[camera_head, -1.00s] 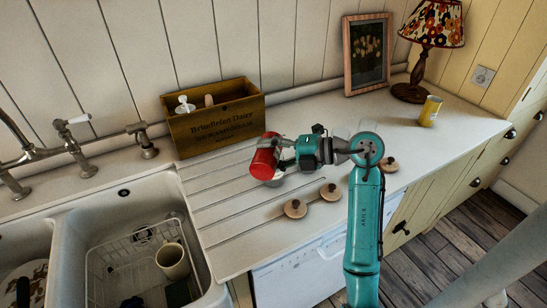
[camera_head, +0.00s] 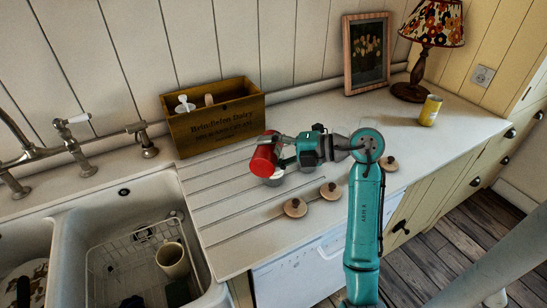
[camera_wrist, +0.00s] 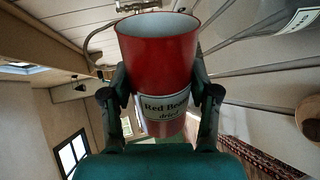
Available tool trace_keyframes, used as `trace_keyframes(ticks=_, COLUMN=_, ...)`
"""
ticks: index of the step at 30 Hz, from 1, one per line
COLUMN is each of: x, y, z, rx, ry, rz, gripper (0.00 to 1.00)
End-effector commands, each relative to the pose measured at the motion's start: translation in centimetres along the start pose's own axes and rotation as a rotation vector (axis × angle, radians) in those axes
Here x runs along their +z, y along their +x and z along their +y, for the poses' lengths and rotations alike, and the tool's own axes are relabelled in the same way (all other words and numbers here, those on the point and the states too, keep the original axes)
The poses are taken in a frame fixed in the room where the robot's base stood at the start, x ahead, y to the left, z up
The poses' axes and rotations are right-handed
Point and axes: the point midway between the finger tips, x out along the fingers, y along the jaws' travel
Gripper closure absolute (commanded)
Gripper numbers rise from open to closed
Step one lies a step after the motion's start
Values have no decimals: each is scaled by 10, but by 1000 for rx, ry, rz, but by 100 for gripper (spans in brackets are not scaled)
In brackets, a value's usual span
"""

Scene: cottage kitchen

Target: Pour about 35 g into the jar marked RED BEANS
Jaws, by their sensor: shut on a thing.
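My gripper (camera_head: 285,152) is shut on a red can (camera_head: 263,158), which it holds tilted above the white worktop. In the wrist view the can (camera_wrist: 157,75) sits between both fingers, its open mouth toward the top of the picture. Its label reads "Red Beans dried". A small pale round vessel (camera_head: 275,179) shows just under the can, partly hidden by it; I cannot read any marking on it. In the wrist view a pale label (camera_wrist: 301,19) shows on a grey surface at the top right, its text unreadable. No falling beans can be made out.
Several wooden knobbed lids, one of them at the front (camera_head: 295,208), lie on the worktop. A wooden dairy crate (camera_head: 215,128) stands behind the can. The sink (camera_head: 70,225) is at left. A yellow can (camera_head: 430,111), a lamp (camera_head: 410,91) and a picture frame (camera_head: 367,55) are at right.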

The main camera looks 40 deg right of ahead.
Motion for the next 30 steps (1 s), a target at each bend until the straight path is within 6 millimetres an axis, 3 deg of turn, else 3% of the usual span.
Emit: trace_keyframes(ticks=30, x=2, y=-1, z=4, rx=1, ry=64, rz=17, gripper=82)
